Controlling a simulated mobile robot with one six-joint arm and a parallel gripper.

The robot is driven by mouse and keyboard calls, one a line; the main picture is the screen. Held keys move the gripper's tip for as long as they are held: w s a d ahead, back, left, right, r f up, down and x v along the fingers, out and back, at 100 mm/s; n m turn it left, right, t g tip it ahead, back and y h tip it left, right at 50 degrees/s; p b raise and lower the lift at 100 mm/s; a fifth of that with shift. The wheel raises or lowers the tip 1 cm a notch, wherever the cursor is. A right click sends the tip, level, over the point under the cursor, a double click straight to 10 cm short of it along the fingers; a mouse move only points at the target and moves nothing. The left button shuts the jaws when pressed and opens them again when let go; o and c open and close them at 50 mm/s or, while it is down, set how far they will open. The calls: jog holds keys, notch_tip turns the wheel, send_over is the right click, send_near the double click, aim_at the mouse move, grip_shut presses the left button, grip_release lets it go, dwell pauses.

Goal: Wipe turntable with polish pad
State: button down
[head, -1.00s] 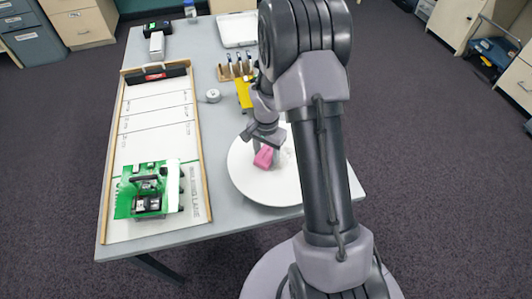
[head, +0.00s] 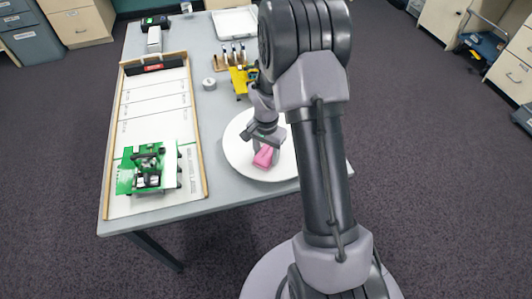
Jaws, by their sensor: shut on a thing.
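The turntable (head: 240,160) is a round white disc on the grey table, partly hidden behind my arm. The polish pad (head: 264,157) is a small pink block at the disc's middle. My gripper (head: 262,145) is over the disc and shut on the pad. The pad appears to touch the disc's surface, though the contact itself is hard to make out. No marks on the visible part of the disc are clear at this size.
Left of the disc lies a white lane board (head: 136,112) with wooden rails and a green model (head: 147,168). Behind the disc are a yellow model (head: 239,82), a tool rack (head: 231,55), a tape roll (head: 209,84) and a white tray (head: 235,22). The table's front edge is close.

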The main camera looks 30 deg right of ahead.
aim_at(266, 152)
notch_tip(266, 152, up, 4)
jog(key=shift+w+f+p, duration=0.15)
jog(key=shift+p, duration=0.75)
jog(key=shift+r+p, duration=1.6)
jog(key=shift+r, duration=0.65)
